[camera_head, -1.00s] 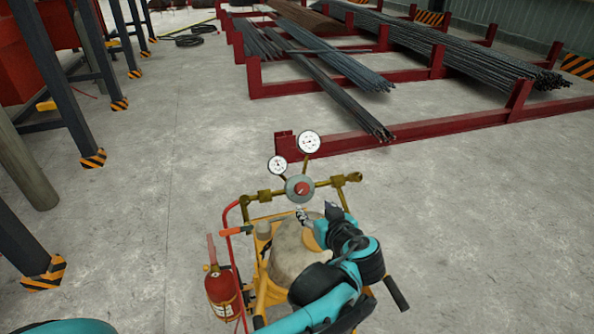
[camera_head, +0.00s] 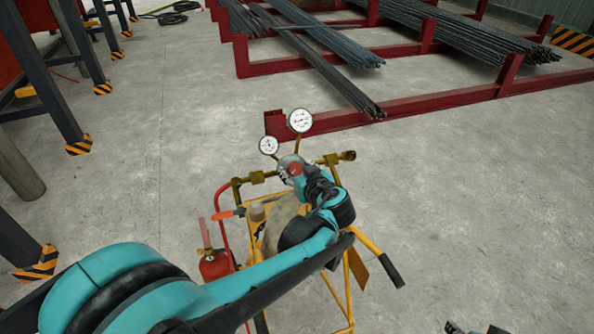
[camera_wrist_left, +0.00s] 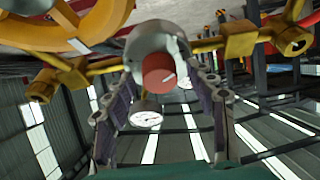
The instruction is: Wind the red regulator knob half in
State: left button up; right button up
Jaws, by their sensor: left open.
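The red regulator knob (camera_head: 296,169) sits on the front of the round grey regulator body, between two brass fittings on a cart. In the left wrist view the knob (camera_wrist_left: 158,73) has a pale mark on its face and lies between my fingers. My left gripper (camera_head: 290,172) is open at the regulator, partly hiding it in the head view. In the left wrist view the fingers of my left gripper (camera_wrist_left: 163,88) stand on both sides of the knob, with gaps visible. My right gripper (camera_head: 464,328) barely shows at the bottom edge; its jaws are cut off.
Two white-faced gauges (camera_head: 300,121) rise above the regulator. The yellow cart (camera_head: 344,290) carries a red fire extinguisher (camera_head: 214,264) and a red hose (camera_head: 221,215). A dark red rack (camera_head: 440,103) with rebar stands behind. Floor to the right is clear.

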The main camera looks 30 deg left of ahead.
pick_arm(q)
jog(key=c, duration=1.2)
jog(key=shift+o, duration=0.2)
